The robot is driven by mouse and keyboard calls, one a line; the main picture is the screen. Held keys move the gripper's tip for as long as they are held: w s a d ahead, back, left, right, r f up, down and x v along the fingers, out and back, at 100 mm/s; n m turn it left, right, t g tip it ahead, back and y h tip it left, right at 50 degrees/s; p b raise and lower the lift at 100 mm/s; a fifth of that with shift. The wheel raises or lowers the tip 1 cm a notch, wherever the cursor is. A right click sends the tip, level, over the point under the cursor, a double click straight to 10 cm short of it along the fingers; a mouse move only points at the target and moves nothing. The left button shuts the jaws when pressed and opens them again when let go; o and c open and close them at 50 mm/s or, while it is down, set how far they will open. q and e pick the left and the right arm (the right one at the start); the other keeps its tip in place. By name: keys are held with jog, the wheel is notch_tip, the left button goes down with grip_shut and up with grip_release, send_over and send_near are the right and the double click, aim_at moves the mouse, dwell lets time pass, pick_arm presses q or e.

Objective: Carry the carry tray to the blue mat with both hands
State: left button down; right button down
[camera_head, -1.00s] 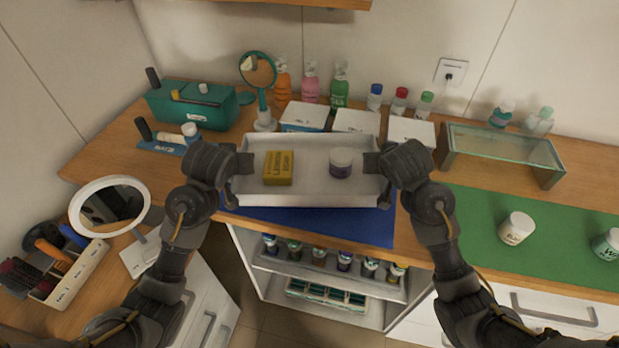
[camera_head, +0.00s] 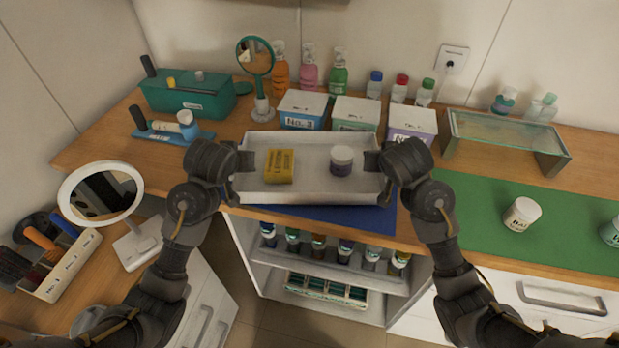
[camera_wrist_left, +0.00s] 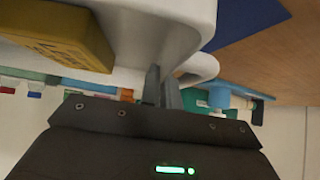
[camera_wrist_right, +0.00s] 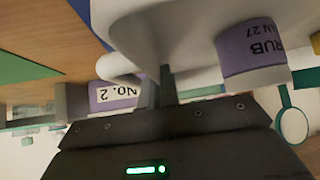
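The white carry tray (camera_head: 310,197) is held level between my two grippers, over the blue mat (camera_head: 345,214). The mat's front part shows below the tray; the rest is hidden. A yellow soap box (camera_head: 279,166) and a white-lidded purple jar (camera_head: 342,161) stand in the tray. My left gripper (camera_head: 240,175) is shut on the tray's left end, and the left wrist view shows its fingers (camera_wrist_left: 162,88) at the handle. My right gripper (camera_head: 380,175) is shut on the right end, with its fingers (camera_wrist_right: 158,88) at that handle. I cannot tell whether the tray touches the mat.
Labelled boxes (camera_head: 303,110) stand behind the tray, with bottles (camera_head: 338,75) further back. A hand mirror (camera_head: 256,60) and a teal case (camera_head: 190,97) are at back left. A glass-topped stand (camera_head: 505,133) and a green mat (camera_head: 480,215) with a jar (camera_head: 521,214) are right.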

aim_at(384, 178)
pick_arm(q)
jog(key=shift+f, duration=0.5)
pick_arm(e)
jog(key=shift+f, duration=0.5)
pick_arm(q)
jog(key=c, duration=2)
grip_release()
jog(key=shift+r, duration=0.2)
pick_arm(e)
jog(key=c, duration=2)
grip_release()
jog(key=shift+a+r, duration=0.1)
jog(key=shift+r, duration=0.1)
pick_arm(q)
jog(key=o, duration=0.4)
jog(key=shift+s, duration=0.1)
jog(key=shift+c, duration=0.2)
pick_arm(e)
jog(key=o, duration=0.4)
jog(key=shift+s, duration=0.1)
jog(key=shift+c, duration=0.2)
pick_arm(q)
jog(key=v, duration=1.2)
pick_arm(e)
jog(key=v, duration=0.7)
jog(key=shift+s+r, duration=0.2)
